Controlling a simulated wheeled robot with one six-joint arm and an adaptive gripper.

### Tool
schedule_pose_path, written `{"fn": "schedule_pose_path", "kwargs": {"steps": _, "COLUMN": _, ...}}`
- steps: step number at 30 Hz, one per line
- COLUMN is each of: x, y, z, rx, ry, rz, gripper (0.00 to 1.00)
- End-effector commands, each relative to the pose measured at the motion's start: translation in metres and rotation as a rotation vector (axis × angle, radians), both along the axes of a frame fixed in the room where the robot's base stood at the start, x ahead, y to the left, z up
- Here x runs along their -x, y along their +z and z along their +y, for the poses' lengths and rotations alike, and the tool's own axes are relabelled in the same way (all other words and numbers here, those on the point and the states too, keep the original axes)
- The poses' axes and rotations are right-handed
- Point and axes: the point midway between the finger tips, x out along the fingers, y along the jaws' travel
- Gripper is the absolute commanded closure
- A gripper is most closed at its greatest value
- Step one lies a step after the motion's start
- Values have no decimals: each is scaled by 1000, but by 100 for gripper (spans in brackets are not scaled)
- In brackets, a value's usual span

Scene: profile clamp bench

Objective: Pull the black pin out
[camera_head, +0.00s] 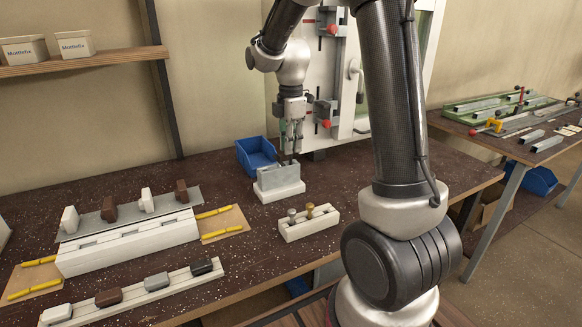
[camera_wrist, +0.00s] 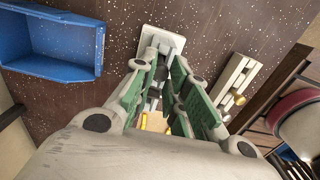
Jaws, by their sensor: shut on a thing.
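My gripper (camera_head: 289,153) points down over a grey upright block (camera_head: 278,177) on a white base (camera_head: 281,192), near the back of the brown bench. My gripper is shut on the black pin, which is mostly hidden between the fingertips. In the wrist view, the green-lined fingers (camera_wrist: 165,80) come together over the white base. A small dark part, likely the pin (camera_wrist: 162,73), shows between them. I cannot tell how far the pin sits in the block.
A blue bin (camera_head: 256,154) stands close behind and left of the block. A long white clamp fixture (camera_head: 130,240) and a rail with blocks (camera_head: 135,295) fill the left. Bare bench lies between.

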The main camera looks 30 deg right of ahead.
Motion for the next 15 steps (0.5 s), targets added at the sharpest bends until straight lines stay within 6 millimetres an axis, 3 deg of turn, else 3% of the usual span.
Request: {"fn": "schedule_pose_path", "kwargs": {"steps": 15, "x": 0, "y": 34, "z": 0, "rx": 0, "ry": 0, "rz": 0, "gripper": 100}}
